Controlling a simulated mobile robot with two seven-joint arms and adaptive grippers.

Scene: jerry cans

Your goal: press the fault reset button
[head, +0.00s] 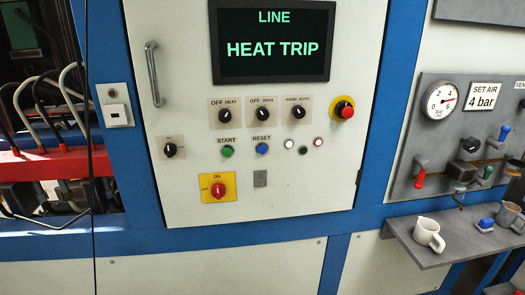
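The blue reset button (262,148) is on the pale cabinet door, under the label RESET. The green start button (228,151) is to its left, under the label START. Small indicator lamps (304,150) are to its right. The dark screen (272,42) above shows LINE and HEAT TRIP in green letters. Neither of my grippers can be made out in the head view, and nothing covers the reset button.
Selector knobs (262,114) sit above the buttons. A red emergency stop (344,110) is to their right, and a red rotary switch (217,190) is below. A metal handle (153,73) sticks out at left. A shelf (407,246) with a white mug (429,234) juts out at right.

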